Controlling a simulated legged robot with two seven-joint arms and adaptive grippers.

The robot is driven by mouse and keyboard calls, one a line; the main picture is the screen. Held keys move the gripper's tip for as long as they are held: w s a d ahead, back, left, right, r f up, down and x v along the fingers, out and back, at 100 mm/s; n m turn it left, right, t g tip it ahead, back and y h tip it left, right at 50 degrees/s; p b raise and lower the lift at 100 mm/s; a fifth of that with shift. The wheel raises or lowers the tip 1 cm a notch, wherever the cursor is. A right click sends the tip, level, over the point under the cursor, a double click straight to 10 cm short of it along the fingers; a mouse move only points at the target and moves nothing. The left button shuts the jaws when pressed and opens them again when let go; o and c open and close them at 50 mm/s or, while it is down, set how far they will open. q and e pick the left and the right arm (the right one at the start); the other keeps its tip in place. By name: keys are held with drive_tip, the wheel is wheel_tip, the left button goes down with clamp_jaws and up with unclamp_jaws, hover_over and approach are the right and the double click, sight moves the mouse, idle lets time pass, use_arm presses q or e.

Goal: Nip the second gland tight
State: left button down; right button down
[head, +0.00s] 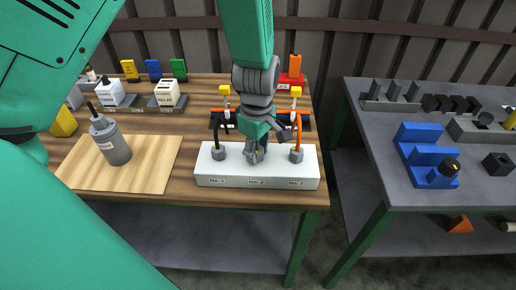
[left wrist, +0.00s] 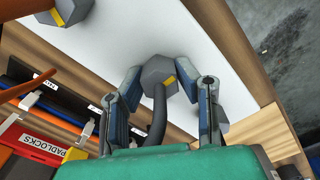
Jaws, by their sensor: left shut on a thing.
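A white block (head: 210,173) on the wooden table carries three grey hex glands in a row, labelled No. 1 to No. 3. My left gripper (head: 256,150) points down over the middle one and hides most of it. The first gland (head: 219,154) has a dark cable and the third gland (head: 296,156) an orange one. My right gripper is not in view.
A red padlock stand (left wrist: 35,143) and yellow-tagged cable ends (head: 225,90) stand behind the block. A grey bottle (head: 112,145) stands on a wooden board (head: 150,160) to the left. A grey table (head: 390,190) with a blue stepped fixture (head: 420,150) is at the right, across a gap.

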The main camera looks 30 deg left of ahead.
use_arm(q)
drive_tip(key=shift+r+m+p, duration=0.15)
drive_tip(key=shift+m+p, duration=0.8)
drive_tip(key=shift+m, duration=0.05)
drive_tip(key=m+p, duration=0.2)
drive_tip(key=shift+m, duration=0.3)
drive_tip(key=m+p, duration=0.3)
drive_tip(key=m, duration=0.2)
drive_tip(key=shift+w+m, duration=0.1)
drive_tip(key=shift+m, duration=0.2)
drive_tip(key=m+p, duration=0.2)
drive_tip(key=m, duration=0.4)
drive_tip(key=m+p, duration=0.1)
drive_tip(key=m, duration=0.2)
drive_tip(key=shift+m, duration=0.4)
drive_tip(key=shift+m+p, duration=0.35)
drive_tip(key=shift+m, duration=1.15)
drive_tip(key=shift+w, duration=0.1)
